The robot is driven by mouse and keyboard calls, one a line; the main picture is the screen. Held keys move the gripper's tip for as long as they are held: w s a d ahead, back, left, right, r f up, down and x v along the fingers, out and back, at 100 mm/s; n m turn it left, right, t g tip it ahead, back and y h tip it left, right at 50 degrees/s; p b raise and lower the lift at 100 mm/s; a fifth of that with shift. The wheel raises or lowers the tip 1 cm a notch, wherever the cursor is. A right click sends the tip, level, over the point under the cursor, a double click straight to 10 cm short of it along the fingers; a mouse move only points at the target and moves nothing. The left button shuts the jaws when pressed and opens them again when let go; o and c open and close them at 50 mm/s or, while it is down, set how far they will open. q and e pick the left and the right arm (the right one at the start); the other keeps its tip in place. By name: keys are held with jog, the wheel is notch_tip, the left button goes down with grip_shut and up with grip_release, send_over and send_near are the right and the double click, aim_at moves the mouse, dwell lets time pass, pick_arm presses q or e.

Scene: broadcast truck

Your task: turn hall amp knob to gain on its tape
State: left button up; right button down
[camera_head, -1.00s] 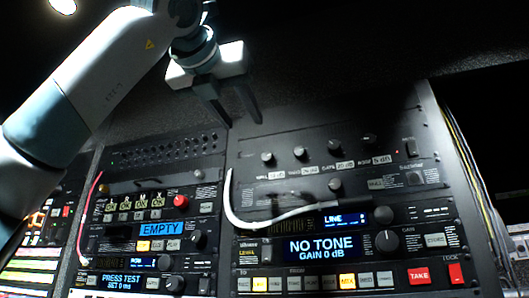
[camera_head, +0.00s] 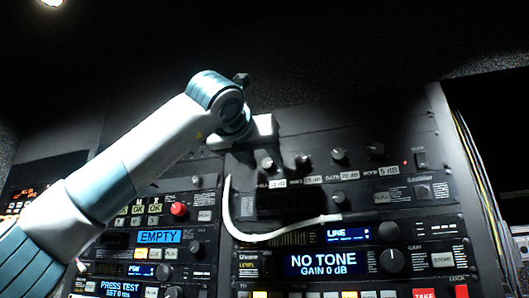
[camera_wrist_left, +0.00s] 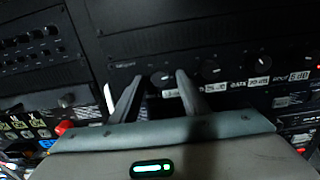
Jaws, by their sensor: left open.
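A row of small black knobs runs along the upper amp panel, each with a white tape below it. The leftmost knob (camera_head: 268,163) has a tape (camera_head: 280,183) that seems to read 12 dB; its name is too small to read surely, so I cannot confirm it is the hall one. My left gripper (camera_wrist_left: 158,77) is open, with one finger on each side of that knob (camera_wrist_left: 163,79) in the left wrist view. Whether the fingers touch it cannot be told. In the head view its dark fingers hardly show against the panel. My right gripper is not in view.
Neighbouring knobs (camera_head: 303,160) stand close to the right. A white cable (camera_head: 262,237) loops across the panel below. A unit below shows a NO TONE, GAIN 0 dB display (camera_head: 320,263) beside a big knob (camera_head: 392,260). A red button (camera_head: 179,209) is at left.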

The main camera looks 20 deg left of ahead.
pick_arm(q)
jog(key=shift+w, duration=0.5)
grip_shut()
